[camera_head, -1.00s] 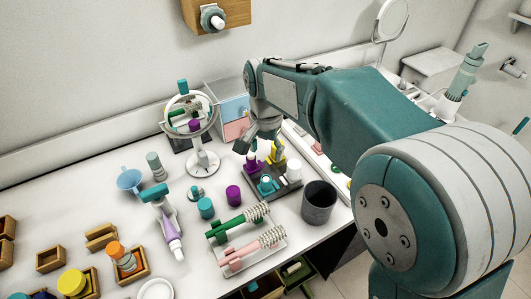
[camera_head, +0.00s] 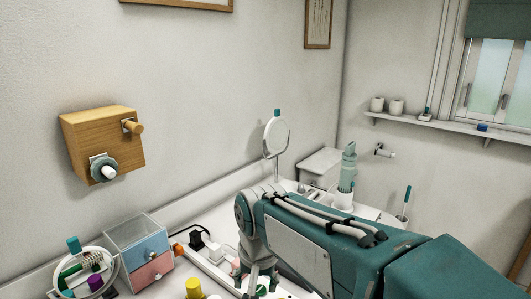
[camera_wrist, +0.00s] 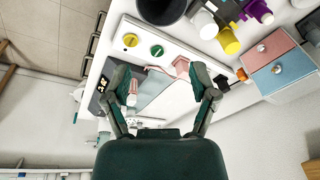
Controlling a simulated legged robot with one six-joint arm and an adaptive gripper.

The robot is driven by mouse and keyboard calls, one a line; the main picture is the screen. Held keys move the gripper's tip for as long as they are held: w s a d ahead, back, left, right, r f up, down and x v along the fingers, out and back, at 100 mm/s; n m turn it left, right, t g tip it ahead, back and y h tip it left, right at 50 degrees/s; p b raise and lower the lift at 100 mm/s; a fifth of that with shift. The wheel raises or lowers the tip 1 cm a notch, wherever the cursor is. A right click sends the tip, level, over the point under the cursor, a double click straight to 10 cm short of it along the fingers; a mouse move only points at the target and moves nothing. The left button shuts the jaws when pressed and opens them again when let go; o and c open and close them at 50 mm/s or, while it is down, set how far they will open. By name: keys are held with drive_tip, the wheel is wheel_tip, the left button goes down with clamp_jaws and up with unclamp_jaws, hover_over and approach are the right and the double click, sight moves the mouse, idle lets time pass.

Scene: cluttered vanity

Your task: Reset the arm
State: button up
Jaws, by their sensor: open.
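My arm crosses the lower right of the head view, folded low over the vanity. My gripper (camera_wrist: 160,82) shows in the wrist view with its two dark green fingers spread apart and nothing between them. In the head view the wrist is at the bottom middle, and the fingertips cannot be made out there.
A pink and blue drawer box (camera_head: 140,252) and a round mirror (camera_head: 88,272) stand at left. A dark cup (camera_wrist: 162,8) and a yellow bottle (camera_wrist: 228,40) are near the gripper. A tall mirror (camera_head: 276,138) and a white box (camera_head: 320,165) stand behind the arm. A wooden box (camera_head: 103,140) hangs on the wall.

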drive_tip(key=s+d+t+h, duration=0.1)
drive_tip(key=s+d+t, duration=0.2)
drive_tip(key=s+d, duration=1)
drive_tip(key=d, duration=0.4)
drive_tip(key=shift+s+f+n+t, duration=0.2)
drive_tip(key=shift+f+n+t, duration=0.1)
drive_tip(key=shift+n, duration=0.1)
